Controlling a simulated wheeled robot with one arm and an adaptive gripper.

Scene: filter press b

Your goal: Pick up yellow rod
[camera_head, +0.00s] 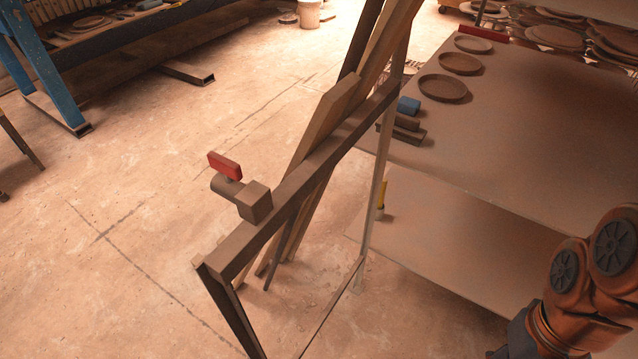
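A small yellow rod (382,194) stands roughly upright near the left edge of the lower board, with a pale piece at its foot. It shows just right of a thin frame post, and its full length is hard to tell. My orange arm is at the lower right, well apart from the rod. My gripper is out of view.
A metal frame (300,178) holding leaning planks stands left of the rod, with a red-handled valve (240,190) on its bar. The upper table (520,130) overhangs the lower board (450,245) and carries round dishes (443,88) and a blue block (408,106).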

